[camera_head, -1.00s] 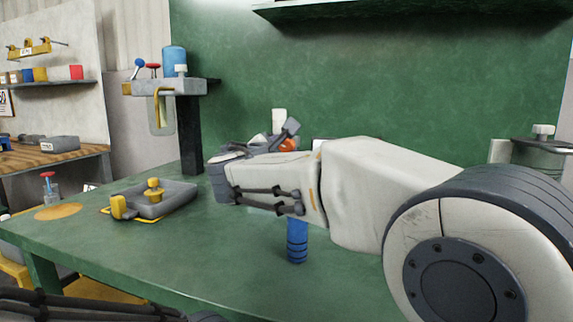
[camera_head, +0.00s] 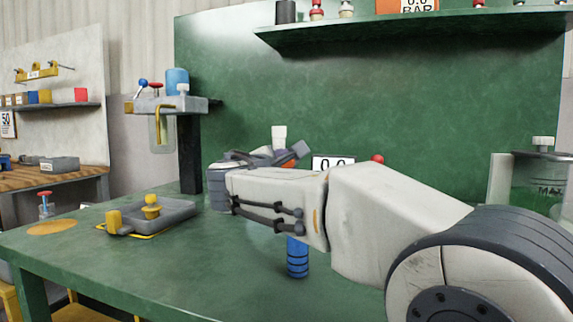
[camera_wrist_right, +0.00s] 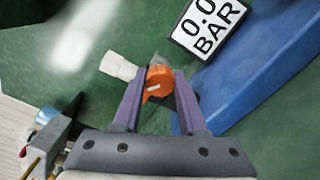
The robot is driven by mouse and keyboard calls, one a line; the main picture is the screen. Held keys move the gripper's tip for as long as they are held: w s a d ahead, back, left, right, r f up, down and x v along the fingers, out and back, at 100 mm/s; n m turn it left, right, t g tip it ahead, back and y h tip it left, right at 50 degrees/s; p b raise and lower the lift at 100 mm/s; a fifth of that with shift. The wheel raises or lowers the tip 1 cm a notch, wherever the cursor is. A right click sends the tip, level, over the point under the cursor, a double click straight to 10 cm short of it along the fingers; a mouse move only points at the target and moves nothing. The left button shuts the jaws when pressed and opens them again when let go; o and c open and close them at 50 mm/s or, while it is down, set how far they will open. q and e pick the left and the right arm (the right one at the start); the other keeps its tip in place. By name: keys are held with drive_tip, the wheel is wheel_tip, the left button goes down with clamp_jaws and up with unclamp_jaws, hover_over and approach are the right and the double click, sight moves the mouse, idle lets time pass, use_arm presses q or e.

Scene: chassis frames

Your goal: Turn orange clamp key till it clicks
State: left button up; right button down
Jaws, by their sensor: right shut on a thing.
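The orange clamp key (camera_wrist_right: 158,84) sits between the two purple-grey fingers of my right gripper (camera_wrist_right: 160,88) in the right wrist view. The fingers are shut on it near their tips. A white cap or fitting (camera_wrist_right: 118,66) is just left of the key. In the head view my right gripper (camera_head: 284,153) is at the far end of the arm, beside the white fitting (camera_head: 279,138). My left gripper is out of view.
A gauge reading 0.0 BAR (camera_wrist_right: 207,27) stands close to the fingers, with a blue body (camera_wrist_right: 250,75) beside it. A blue ribbed cylinder (camera_head: 297,258) stands under my right arm. A grey tray (camera_head: 160,216) with yellow parts lies left. The front of the green table is clear.

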drive_tip(key=shift+c, duration=2.2)
unclamp_jaws()
drive_tip(key=p+v, duration=0.1)
drive_tip(key=v, duration=0.9)
drive_tip(key=shift+s, duration=0.25)
